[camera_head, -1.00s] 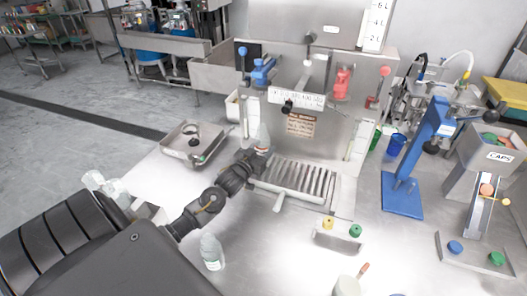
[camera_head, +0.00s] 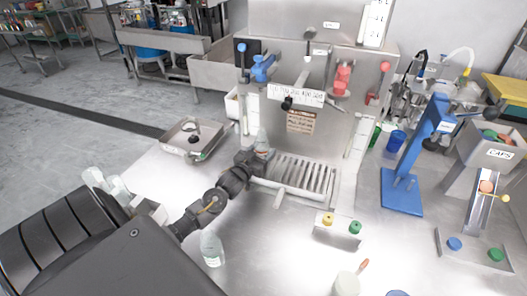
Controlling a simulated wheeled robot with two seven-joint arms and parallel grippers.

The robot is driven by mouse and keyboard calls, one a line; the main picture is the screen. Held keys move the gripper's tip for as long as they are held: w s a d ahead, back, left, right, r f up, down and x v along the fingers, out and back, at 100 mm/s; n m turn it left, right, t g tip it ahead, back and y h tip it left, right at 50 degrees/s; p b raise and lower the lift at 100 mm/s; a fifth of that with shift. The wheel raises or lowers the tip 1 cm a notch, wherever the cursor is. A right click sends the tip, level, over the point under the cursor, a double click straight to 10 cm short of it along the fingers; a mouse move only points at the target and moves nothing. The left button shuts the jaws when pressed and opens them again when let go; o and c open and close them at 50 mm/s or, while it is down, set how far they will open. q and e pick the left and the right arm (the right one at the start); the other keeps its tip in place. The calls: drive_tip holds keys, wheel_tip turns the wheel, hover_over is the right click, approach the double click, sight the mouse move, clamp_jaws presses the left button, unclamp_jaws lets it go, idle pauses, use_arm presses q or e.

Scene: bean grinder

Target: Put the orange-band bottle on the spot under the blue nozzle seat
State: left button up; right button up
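The orange-band bottle (camera_head: 262,138) is clear and upright, with a small reddish-orange strip low on it. My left gripper (camera_head: 262,154) is around its lower part and appears shut on it; the fingers and the bottle's base are mostly hidden. The bottle is at the left end of the slatted drip tray (camera_head: 262,184), below the blue nozzle seat (camera_head: 263,68). The spot itself is hidden behind the gripper. My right gripper is not in view.
Another clear bottle with a green-marked label (camera_head: 211,249) stands in front of my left arm. A red nozzle seat (camera_head: 342,78) is to the right. A metal pan (camera_head: 178,150) is at left and a blue lever press (camera_head: 402,190) at right.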

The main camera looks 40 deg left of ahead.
use_arm(q)
drive_tip(key=shift+o, duration=1)
drive_tip(key=shift+r, duration=0.25)
drive_tip(key=shift+r+p, duration=0.45)
drive_tip(key=shift+r, duration=0.15)
drive_tip(key=s+d+b, duration=0.1)
drive_tip(key=s+b, duration=0.1)
drive_tip(key=s, duration=1)
drive_tip(key=shift+d+f, duration=0.25)
drive_tip(key=shift+d, duration=0.05)
drive_tip(key=shift+d, duration=0.1)
